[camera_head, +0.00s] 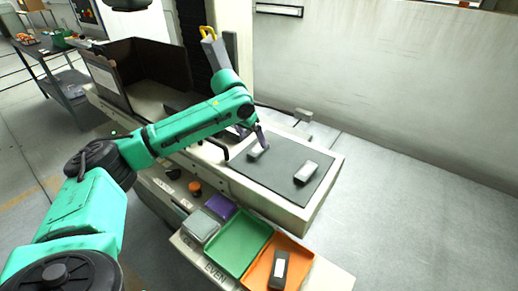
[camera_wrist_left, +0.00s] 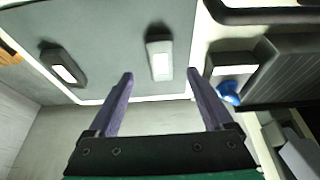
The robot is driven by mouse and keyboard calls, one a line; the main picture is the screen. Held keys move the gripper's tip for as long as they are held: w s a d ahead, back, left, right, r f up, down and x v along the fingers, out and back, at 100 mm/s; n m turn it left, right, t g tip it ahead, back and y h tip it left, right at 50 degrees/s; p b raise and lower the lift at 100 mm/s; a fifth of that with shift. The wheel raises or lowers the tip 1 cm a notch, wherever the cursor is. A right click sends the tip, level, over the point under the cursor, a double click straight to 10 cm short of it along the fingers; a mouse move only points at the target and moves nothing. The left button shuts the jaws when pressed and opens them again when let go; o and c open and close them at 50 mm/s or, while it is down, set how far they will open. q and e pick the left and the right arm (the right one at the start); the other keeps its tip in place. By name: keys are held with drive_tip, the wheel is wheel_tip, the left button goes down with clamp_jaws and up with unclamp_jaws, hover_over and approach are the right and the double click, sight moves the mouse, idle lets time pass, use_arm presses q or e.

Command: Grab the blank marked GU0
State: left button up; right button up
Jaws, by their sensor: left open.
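A grey blank with a pale top (camera_head: 257,152) lies on the dark mat (camera_head: 285,187), close to my left gripper (camera_head: 261,138). A second similar blank (camera_head: 306,173) lies on the mat to the right. In the left wrist view, one blank (camera_wrist_left: 159,54) is straight ahead of the gap between the purple fingers, and another blank (camera_wrist_left: 63,64) is to the left. My left gripper (camera_wrist_left: 160,74) is open with nothing between its fingertips. A darker blank (camera_head: 279,269) lies in the orange tray (camera_head: 297,256). No marking is legible, so I cannot tell which is GU0. My right gripper is out of view.
A green tray (camera_head: 240,245), a purple box (camera_head: 221,206) and a grey box (camera_head: 200,226) stand in front of the machine bed. A dark open enclosure (camera_head: 150,65) is behind the arm. In the left wrist view, a blue knob (camera_wrist_left: 229,94) is close to the right finger.

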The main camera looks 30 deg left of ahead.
sight(258, 149)
use_arm(q)
drive_tip(key=p+x, duration=0.1)
drive_tip(key=x, duration=0.4)
drive_tip(key=shift+w+f, duration=0.2)
drive_tip(key=shift+w, duration=0.05)
drive_tip(key=shift+w+f, duration=0.15)
drive_tip(key=shift+f, duration=0.2)
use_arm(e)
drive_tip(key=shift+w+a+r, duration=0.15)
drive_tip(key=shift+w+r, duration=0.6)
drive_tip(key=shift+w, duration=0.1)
use_arm(q)
clamp_jaws()
drive_tip(key=shift+r, duration=0.1)
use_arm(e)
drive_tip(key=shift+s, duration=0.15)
